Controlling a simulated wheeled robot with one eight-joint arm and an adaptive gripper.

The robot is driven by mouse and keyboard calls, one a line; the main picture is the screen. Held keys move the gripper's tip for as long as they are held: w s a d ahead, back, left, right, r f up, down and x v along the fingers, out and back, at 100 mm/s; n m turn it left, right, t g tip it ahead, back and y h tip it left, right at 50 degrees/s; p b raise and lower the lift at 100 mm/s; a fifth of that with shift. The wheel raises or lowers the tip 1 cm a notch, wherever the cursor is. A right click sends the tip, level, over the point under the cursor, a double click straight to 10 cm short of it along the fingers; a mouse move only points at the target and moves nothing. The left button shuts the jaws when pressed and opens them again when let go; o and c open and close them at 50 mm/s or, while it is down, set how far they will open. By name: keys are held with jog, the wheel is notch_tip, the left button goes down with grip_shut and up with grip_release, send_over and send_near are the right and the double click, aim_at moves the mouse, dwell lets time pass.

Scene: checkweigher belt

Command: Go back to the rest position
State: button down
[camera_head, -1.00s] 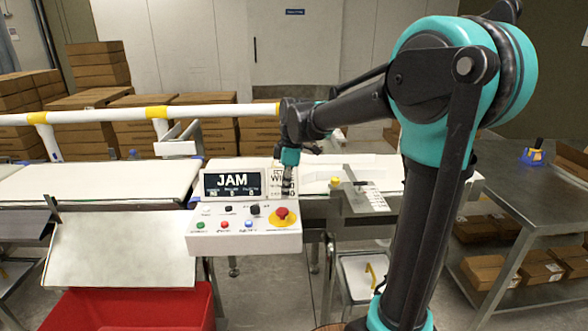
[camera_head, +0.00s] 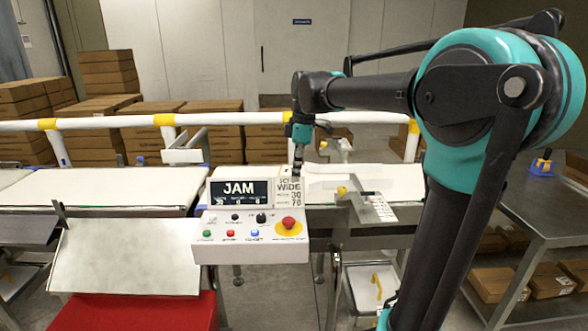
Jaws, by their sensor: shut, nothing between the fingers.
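My gripper (camera_head: 297,172) hangs at the end of my arm, pointing down behind the right end of the display that reads JAM (camera_head: 239,193). It is small in the view and its fingers look closed with nothing held. It appears apart from the control panel (camera_head: 247,247), which carries a red emergency button (camera_head: 288,223) on a yellow disc and several small coloured buttons. A card with printed numbers (camera_head: 289,190) stands beside the display, just below the fingertips.
A conveyor belt (camera_head: 105,190) runs at the left, with a white and yellow rail (camera_head: 225,119) behind it. A red bin (camera_head: 135,312) stands front left. A steel table (camera_head: 535,205) is at the right. Stacked cartons (camera_head: 108,72) fill the back left.

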jog(key=s+d+f+m+t, duration=0.1)
jog(key=s+d+f+m, duration=0.4)
jog(key=f, duration=0.3)
jog(key=s+d+f+m+t+h, duration=0.1)
jog(key=s+d+f+m+t, duration=0.1)
jog(key=s+d+f+m, duration=0.3)
jog(key=s+d+f+m+t, duration=0.1)
jog(key=s+d+f+m, duration=0.4)
jog(key=f, duration=0.6)
jog(key=s+m, duration=0.2)
jog(key=s, duration=0.1)
jog(key=shift+d+f+m, duration=0.2)
jog(key=shift+f+m, duration=0.15)
jog(key=shift+m, duration=0.05)
